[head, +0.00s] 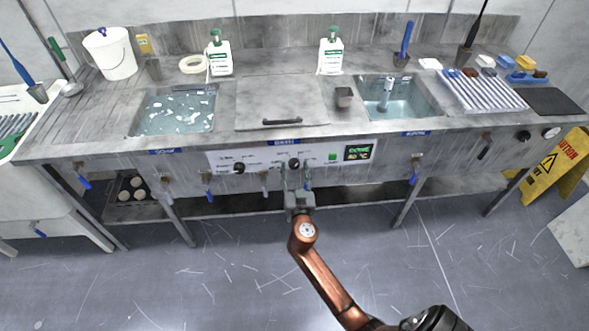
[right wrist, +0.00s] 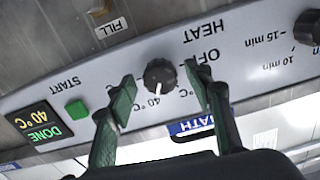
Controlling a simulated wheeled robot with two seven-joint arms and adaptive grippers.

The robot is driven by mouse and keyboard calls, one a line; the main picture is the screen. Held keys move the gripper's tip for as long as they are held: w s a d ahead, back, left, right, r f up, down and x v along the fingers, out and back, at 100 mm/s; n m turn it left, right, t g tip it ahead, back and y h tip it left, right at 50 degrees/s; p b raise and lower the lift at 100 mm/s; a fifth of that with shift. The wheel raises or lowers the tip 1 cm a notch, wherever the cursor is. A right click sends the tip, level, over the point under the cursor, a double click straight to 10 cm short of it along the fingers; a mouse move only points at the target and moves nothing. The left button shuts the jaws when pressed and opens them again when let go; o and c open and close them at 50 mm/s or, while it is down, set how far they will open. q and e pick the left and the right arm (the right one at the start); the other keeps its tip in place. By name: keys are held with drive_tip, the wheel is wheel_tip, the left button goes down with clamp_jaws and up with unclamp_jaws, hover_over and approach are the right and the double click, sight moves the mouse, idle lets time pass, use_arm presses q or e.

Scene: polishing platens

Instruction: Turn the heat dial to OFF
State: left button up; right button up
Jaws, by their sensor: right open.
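The heat dial (right wrist: 160,77) is a round black knob on the light control panel, under the HEAT lettering, which appears upside down in the right wrist view. Its white pointer line points down in that picture, towards the 40 °C mark; the OFF mark (right wrist: 203,58) is to the upper right. My right gripper (right wrist: 161,88) is open, with its green fingers on either side of the dial. I cannot tell whether they touch it. In the head view the dial (head: 294,163) shows just above my right gripper (head: 297,184). My left gripper is not in view.
A second black knob (head: 239,168) with minute marks sits left of the dial in the head view. A green START button (head: 332,157) and a display (head: 359,152) reading DONE, 40 °C are to the right. The bench front has several blue-handled taps; a yellow sign (head: 553,165) stands far right.

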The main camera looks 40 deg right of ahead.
drive_tip(key=shift+w+d, duration=0.2)
drive_tip(key=shift+w, duration=0.05)
drive_tip(key=shift+c, duration=0.7)
drive_tip(key=c, duration=1)
